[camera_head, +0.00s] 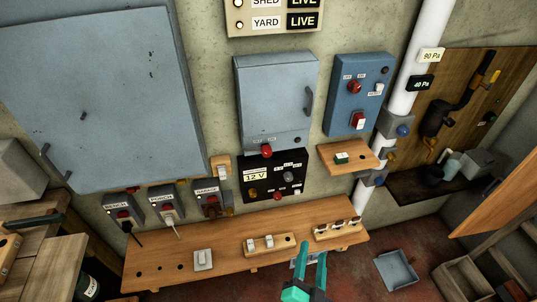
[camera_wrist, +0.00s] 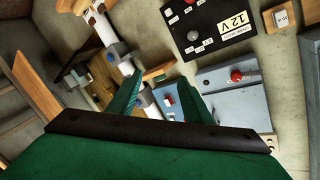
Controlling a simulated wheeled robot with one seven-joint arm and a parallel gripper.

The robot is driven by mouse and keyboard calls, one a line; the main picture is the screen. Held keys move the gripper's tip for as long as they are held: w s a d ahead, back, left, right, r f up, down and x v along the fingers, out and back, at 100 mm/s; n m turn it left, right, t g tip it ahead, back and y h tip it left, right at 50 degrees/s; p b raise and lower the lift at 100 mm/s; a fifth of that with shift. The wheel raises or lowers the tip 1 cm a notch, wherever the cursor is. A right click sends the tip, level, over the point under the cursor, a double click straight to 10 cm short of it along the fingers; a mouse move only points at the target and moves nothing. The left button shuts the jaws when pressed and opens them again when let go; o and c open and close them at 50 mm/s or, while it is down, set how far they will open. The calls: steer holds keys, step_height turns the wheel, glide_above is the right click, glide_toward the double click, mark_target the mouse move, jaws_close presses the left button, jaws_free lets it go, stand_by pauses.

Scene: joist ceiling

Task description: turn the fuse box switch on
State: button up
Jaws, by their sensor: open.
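A grey wall box (camera_head: 272,95) with a closed lid hangs mid-wall and looks like the fuse box, though I see no name on it. A red switch (camera_head: 266,150) sits at its lower edge, beside small labels too small to read. In the wrist view the grey box (camera_wrist: 240,108) and its red switch (camera_wrist: 237,75) show to the right of my fingers. My gripper (camera_head: 311,262) is open and empty, low in front of the bench shelf and apart from the box. Its green fingers (camera_wrist: 160,95) frame part of the blue box in the wrist view.
A black 12 V panel (camera_head: 272,176) sits just below the grey box. A blue switch box (camera_head: 356,95) and small wooden shelf (camera_head: 348,159) are to its right. A large grey cabinet (camera_head: 100,90) fills the left. A white pipe (camera_head: 403,95) runs at right.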

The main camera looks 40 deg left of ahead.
steer(key=w+a+r+g+y, duration=0.1)
steer(key=w+a+r+y, duration=0.3)
steer(key=w+a+r, duration=0.4)
steer(key=n+g+y, duration=0.2)
steer(key=y, duration=0.1)
glide_toward(269, 154)
steer(key=x, duration=1)
steer(key=shift+a, duration=0.1)
jaws_close()
